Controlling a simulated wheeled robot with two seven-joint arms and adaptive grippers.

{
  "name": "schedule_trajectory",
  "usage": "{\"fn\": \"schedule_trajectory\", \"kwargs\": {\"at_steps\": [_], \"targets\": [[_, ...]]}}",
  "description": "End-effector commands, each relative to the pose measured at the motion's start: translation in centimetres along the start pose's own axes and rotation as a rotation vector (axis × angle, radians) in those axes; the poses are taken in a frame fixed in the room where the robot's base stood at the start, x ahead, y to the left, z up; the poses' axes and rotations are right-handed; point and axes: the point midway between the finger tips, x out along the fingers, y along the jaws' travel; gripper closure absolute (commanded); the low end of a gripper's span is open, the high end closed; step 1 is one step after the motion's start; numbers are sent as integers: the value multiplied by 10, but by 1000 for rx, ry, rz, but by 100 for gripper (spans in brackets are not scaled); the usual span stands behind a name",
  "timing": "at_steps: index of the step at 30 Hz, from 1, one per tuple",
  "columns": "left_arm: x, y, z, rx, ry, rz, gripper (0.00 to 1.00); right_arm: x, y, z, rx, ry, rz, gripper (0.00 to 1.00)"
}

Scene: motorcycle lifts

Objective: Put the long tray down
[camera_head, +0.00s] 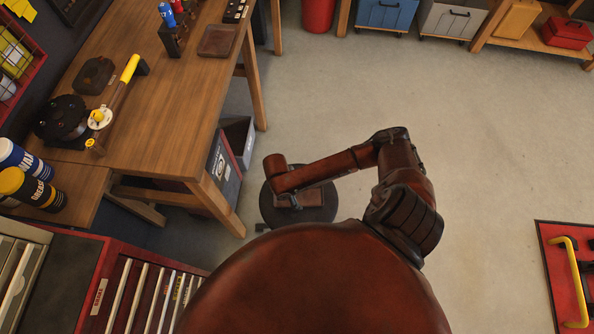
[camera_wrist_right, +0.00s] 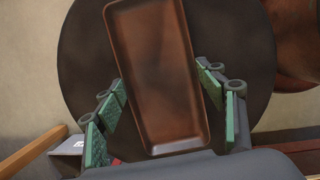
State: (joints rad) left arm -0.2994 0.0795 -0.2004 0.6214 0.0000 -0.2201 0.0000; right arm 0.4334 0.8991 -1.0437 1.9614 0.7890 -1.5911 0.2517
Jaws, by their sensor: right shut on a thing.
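The long tray (camera_wrist_right: 160,75) is a shallow brown rectangle with a raised rim, seen from above in the right wrist view. My right gripper (camera_wrist_right: 163,92) has its green-padded fingers on both long sides of it and is shut on it. Behind the tray is a dark round seat top (camera_wrist_right: 85,60), which also shows in the head view (camera_head: 268,208). In the head view the tray (camera_head: 312,197) appears over this seat, partly under my right forearm. I cannot tell whether the tray touches the seat. My left gripper is not in view.
A wooden workbench (camera_head: 165,110) with a yellow-handled tool (camera_head: 130,70) and a brown square pad (camera_head: 217,40) stands at the left. A red tool cabinet (camera_head: 115,265) is at lower left. Open floor (camera_head: 430,100) lies to the right; a red board (camera_head: 555,265) is at far right.

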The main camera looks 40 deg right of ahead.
Motion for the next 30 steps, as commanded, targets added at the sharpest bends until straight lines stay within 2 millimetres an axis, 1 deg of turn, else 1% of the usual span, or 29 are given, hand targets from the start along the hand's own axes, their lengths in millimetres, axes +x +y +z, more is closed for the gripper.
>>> {"fn": "schedule_trajectory", "kwargs": {"at_steps": [5, 6, 13, 23, 26, 29, 30], "targets": [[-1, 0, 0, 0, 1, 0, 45, 1, 0, 0, 1, 0, 0, 67], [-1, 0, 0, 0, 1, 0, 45, 2, 0, 0, 0, -1, 0, 35], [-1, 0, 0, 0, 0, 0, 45, 2, 0, 0, 0, -1, 0, 19], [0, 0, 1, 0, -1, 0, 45, 0, 0, 0, 0, 0, 0, 19], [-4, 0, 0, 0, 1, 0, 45, -11, 0, 0, 0, 1, 1, 19], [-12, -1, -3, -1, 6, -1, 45, -29, 1, 0, 0, 3, 3, 19], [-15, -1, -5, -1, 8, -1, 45, -38, 1, 0, 0, 3, 3, 19]]}}
